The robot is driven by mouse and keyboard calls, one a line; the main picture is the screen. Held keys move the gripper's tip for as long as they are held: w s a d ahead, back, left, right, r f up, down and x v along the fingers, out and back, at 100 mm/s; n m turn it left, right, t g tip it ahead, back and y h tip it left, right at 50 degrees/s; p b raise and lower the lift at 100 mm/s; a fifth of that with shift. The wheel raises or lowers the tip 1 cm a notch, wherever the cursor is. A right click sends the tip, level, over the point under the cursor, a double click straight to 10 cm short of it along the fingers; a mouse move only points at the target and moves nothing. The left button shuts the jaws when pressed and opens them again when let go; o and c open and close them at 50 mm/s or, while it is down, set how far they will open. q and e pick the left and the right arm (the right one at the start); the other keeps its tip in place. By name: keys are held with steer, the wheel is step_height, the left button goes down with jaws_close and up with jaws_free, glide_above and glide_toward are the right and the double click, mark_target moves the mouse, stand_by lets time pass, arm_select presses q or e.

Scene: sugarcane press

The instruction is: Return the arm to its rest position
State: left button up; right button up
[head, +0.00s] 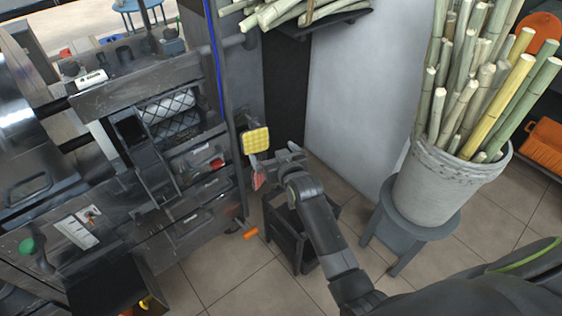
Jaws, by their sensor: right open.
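My right arm comes in from the lower right. Its gripper (274,166) is open near the middle of the view, in front of the right side of the dark metal press (140,200). A yellow, grid-patterned piece (256,140) and a small reddish piece (258,179) show right by the fingers. I cannot tell whether the fingers touch either one. My left gripper is not in view.
A grey bucket (440,190) full of cane stalks stands on a blue-grey stool (410,232) at the right, close to my right arm. A small dark stand (285,235) is partly hidden behind the arm. Tiled floor (240,290) is open at the bottom. More cane (290,12) lies on a shelf at the top.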

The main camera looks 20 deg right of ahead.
steer(key=s+d+f+g+h+p, duration=0.15)
steer(key=s+d+f+g, duration=0.25)
steer(key=s+f, duration=0.85)
steer(key=s+d+f+g+p, duration=0.25)
steer(key=s+f, duration=0.75)
steer(key=f, duration=0.5)
arm_select(q)
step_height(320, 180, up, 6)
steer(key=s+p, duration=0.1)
steer(key=p, duration=0.1)
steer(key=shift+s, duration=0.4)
arm_select(e)
steer(key=s+d+f+g, duration=0.2)
steer(key=s+f, duration=0.1)
steer(key=s, duration=0.8)
steer(key=s+d+f+m+g, duration=0.1)
steer(key=s+f, duration=0.3)
steer(key=s, duration=0.7)
steer(key=s+d+f+g, duration=0.3)
steer(key=s+g, duration=0.1)
steer(key=s, duration=0.7)
steer(key=shift+s+f+m+h, duration=0.25)
steer(key=shift+f+m+h, duration=0.05)
steer(key=shift+h, duration=0.05)
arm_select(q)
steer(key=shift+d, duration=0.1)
